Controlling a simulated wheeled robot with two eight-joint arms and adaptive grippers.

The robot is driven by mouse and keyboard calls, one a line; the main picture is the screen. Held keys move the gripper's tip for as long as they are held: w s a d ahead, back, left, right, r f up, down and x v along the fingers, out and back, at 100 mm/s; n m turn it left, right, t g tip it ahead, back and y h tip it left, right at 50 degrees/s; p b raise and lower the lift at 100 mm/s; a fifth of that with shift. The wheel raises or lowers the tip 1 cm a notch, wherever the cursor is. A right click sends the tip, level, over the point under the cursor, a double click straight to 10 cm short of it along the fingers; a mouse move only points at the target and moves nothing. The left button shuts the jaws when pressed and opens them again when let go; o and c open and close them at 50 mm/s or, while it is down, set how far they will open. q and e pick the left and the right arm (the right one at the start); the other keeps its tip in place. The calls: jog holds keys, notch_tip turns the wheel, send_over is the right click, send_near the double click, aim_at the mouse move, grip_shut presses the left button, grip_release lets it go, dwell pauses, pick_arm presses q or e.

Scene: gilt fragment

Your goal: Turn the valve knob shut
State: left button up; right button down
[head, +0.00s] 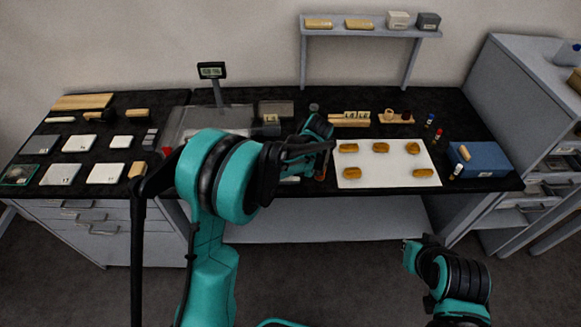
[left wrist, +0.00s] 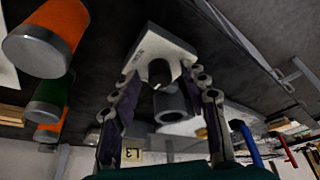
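My left gripper (head: 326,150) reaches over the front middle of the dark bench, left of the white sheet. In the left wrist view its two fingers (left wrist: 168,112) are spread apart, with a pale grey block (left wrist: 155,50) and a short dark grey cylinder (left wrist: 160,72) between or beyond them. This may be the valve and its knob; I cannot tell surely, nor whether a finger touches it. A grey ring-like part (left wrist: 172,106) shows just below. In the head view my arm hides this spot. My right gripper (head: 413,252) hangs low in front of the bench; its fingers are unclear.
The white sheet (head: 383,180) with several brown pieces lies right of my left gripper. A blue box (head: 481,160) is at the right end. A scale display (head: 212,71) stands behind. Orange-and-grey cylinders (left wrist: 45,38) and a green one (left wrist: 47,99) are close in the wrist view.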

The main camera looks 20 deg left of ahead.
pick_arm(q)
jog(key=v, duration=1.2)
jog(key=shift+s, duration=0.15)
jog(key=s+a+r+m+t+h, duration=0.1)
jog(key=s+a+r+m, duration=0.15)
jog(key=s, duration=0.35)
jog(key=s+a+r+m+t+h, duration=0.1)
jog(key=s+r+m, duration=0.1)
jog(key=s+m, duration=0.35)
jog(key=s+a+f+m+t+h, duration=0.1)
jog(key=s+f+m+t, duration=0.2)
jog(key=s, duration=0.8)
jog(key=shift+s+m+h, duration=0.4)
jog(key=shift+m, duration=0.3)
